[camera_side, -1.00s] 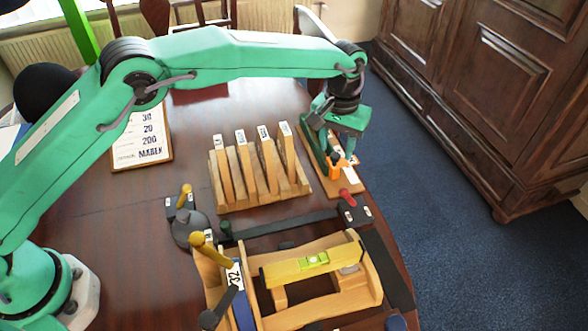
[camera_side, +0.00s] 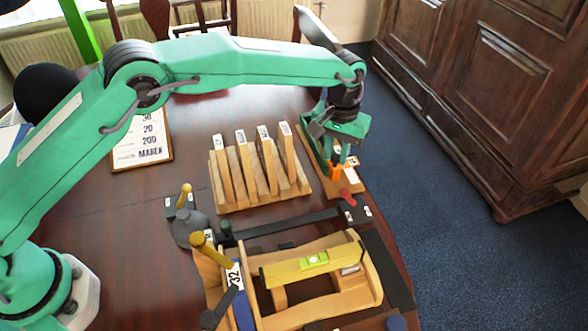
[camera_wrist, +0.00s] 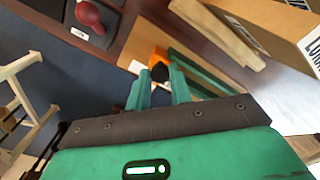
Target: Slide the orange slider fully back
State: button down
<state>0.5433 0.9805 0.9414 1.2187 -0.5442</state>
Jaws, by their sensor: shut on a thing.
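The orange slider (camera_side: 336,172) sits on a narrow wooden board (camera_side: 352,188) with a green rail, at the right edge of the table. My gripper (camera_side: 341,163) is down at the slider, with its green fingers closed on it. In the wrist view the orange slider (camera_wrist: 158,56) shows just beyond the fingertips (camera_wrist: 160,82), with a black piece between them. The fingers and wrist hide part of the slider and rail.
A wooden rack (camera_side: 262,190) with several upright labelled slats stands close left of the board. A red knob (camera_side: 347,197) is near the board's front end. A wooden fixture with a yellow level (camera_side: 312,263) stands in front. The table edge lies close on the right.

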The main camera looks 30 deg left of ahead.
aim_at(345, 165)
jog(key=shift+s+d, duration=1.55)
jog(key=c, duration=1.3)
grip_release()
jog(key=shift+o, duration=0.2)
jog(key=shift+w+a+r, duration=0.1)
jog(key=shift+r, duration=0.35)
notch_tip(345, 165, up, 7)
jog(key=shift+r, duration=0.1)
